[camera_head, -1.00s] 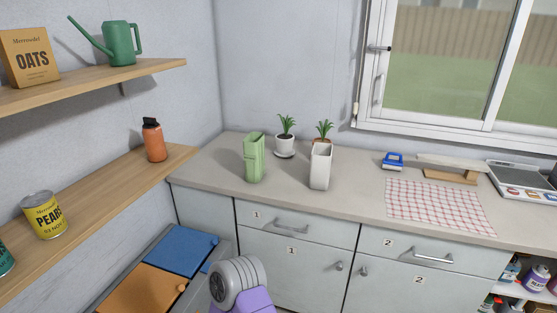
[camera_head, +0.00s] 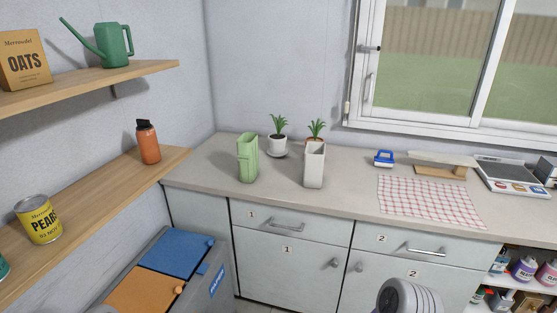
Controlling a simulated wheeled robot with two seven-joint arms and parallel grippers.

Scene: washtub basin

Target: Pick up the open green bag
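The open green bag (camera_head: 247,160) stands upright on the counter, near its left end. A similar white bag (camera_head: 314,167) stands to its right, with a gap between them. A rounded grey and white part of my own arm shows at the bottom edge, right of the middle. Neither gripper's fingers are in view, and nothing of mine touches the green bag.
Two potted plants (camera_head: 278,134) stand behind the bags. A checked cloth (camera_head: 430,201), a blue item (camera_head: 384,158) and a scale (camera_head: 510,176) lie to the right on the counter (camera_head: 350,192). Wooden shelves (camera_head: 115,190) jut from the left wall. A bin with blue and orange lids (camera_head: 175,252) stands below.

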